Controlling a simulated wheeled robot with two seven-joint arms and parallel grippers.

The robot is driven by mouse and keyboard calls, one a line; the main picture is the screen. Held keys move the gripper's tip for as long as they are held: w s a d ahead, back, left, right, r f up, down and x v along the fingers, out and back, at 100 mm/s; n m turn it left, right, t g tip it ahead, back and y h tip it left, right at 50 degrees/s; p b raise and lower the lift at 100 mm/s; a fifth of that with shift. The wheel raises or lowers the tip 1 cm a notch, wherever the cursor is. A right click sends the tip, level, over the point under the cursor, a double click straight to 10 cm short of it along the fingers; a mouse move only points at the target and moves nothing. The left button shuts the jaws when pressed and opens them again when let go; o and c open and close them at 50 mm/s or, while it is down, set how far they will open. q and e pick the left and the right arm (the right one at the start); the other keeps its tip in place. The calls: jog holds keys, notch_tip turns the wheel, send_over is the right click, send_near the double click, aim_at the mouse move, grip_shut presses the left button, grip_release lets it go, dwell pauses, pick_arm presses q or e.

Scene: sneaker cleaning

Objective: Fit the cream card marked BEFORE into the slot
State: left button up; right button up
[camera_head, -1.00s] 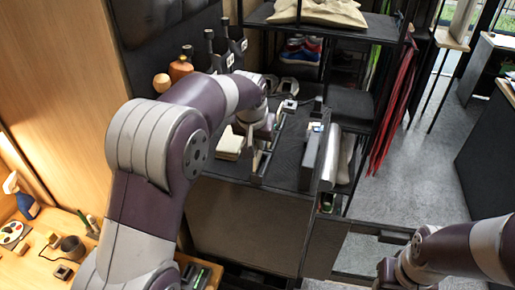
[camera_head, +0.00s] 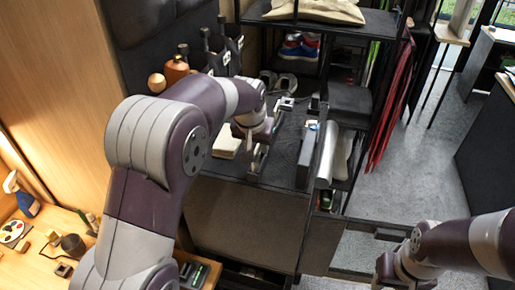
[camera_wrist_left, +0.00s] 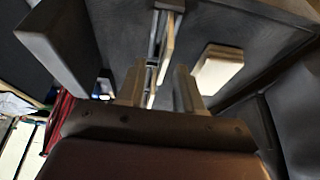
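My left gripper (camera_head: 250,137) is over the dark worktop, pointing down among small items. In the left wrist view its two fingers (camera_wrist_left: 160,90) stand apart. A thin cream strip (camera_wrist_left: 167,48), seen nearly edge-on, runs between and beyond them; it seems to be the card, but no BEFORE marking can be read. A narrow grey metal piece (camera_wrist_left: 166,6), likely the slotted holder, lies at its far end. I cannot tell whether the card is seated in it. My right gripper (camera_head: 392,268) is low at the right, its fingers unclear.
A cream stack (camera_head: 227,146) lies left of my left gripper and shows in the wrist view (camera_wrist_left: 219,70). A dark upright box (camera_head: 306,157) and silvery roll (camera_head: 327,155) stand to the right. Dark bottles and an orange one (camera_head: 175,71) stand behind.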

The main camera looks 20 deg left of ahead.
pick_arm(q)
jog(key=v, duration=1.1)
jog(key=s+a+f+g, duration=0.2)
jog(key=s+f+g, duration=0.1)
jog(key=s+f, duration=1.6)
jog(key=shift+s+a+f, duration=0.15)
jog(key=shift+s+f, duration=0.05)
jog(key=shift+s, duration=0.95)
pick_arm(e)
jog(key=shift+s+f, duration=0.1)
jog(key=shift+f, duration=0.15)
pick_arm(q)
notch_tip(320, 180, down, 13)
jog(key=b, duration=1.2)
jog(key=shift+b, duration=0.35)
pick_arm(e)
notch_tip(320, 180, down, 13)
pick_arm(q)
jog(key=shift+r, duration=0.1)
pick_arm(e)
jog(key=shift+s+r, duration=0.1)
